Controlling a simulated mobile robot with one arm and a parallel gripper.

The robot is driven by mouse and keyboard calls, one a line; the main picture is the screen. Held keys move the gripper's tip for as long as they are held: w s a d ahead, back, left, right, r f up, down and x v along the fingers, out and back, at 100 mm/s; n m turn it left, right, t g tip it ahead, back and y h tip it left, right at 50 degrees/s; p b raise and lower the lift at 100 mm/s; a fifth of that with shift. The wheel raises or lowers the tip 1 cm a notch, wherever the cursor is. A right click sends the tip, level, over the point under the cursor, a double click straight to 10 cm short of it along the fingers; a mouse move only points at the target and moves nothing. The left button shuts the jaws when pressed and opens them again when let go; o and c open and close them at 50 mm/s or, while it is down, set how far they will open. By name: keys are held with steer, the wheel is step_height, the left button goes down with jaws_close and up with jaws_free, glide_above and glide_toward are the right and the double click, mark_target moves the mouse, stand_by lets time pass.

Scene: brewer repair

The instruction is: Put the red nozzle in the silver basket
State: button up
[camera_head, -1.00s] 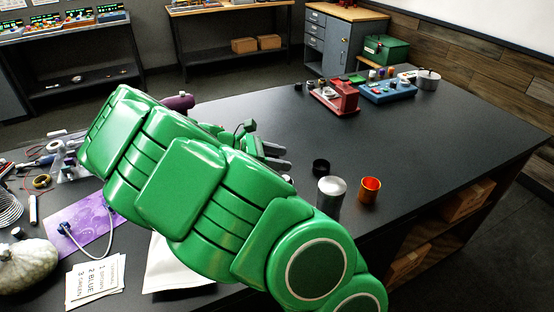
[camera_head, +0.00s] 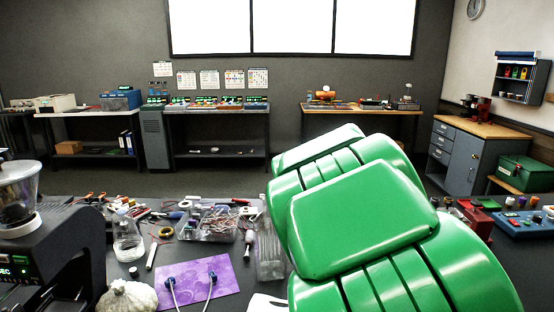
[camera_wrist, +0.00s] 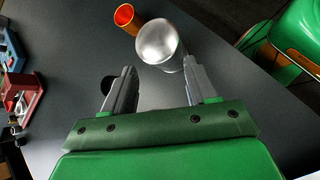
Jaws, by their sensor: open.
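My gripper (camera_wrist: 160,68) is open, its two grey fingers pointing toward a silver cup (camera_wrist: 160,42) on the dark table in the wrist view. The cup appears just beyond the fingertips, in the gap and toward the right finger; I cannot tell whether they touch. An orange-red cup (camera_wrist: 127,17) stands just beyond it to the left. I cannot tell whether these two are the basket and the nozzle. A small black round part (camera_wrist: 106,85) is partly hidden behind the left finger. In the head view my green arm hides the gripper and both cups.
A red device (camera_wrist: 24,97) and a blue one (camera_wrist: 12,48) lie at the left in the wrist view. In the head view, a glass flask (camera_head: 128,240), a clear tray (camera_head: 207,222), a purple mat (camera_head: 190,282) and a pale gourd (camera_head: 127,297) crowd the table's left.

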steer(key=s+a+m+t+y, duration=0.1)
steer(key=s+a+m+y, duration=0.3)
steer(key=s+a, duration=0.3)
steer(key=s+a+m+t+y, duration=0.1)
steer(key=s+a+m+y, duration=0.3)
steer(key=s, duration=1)
steer(key=a+m, duration=0.1)
steer(key=a, duration=0.2)
steer(key=shift+a+r, duration=0.2)
steer(key=shift+a, duration=0.15)
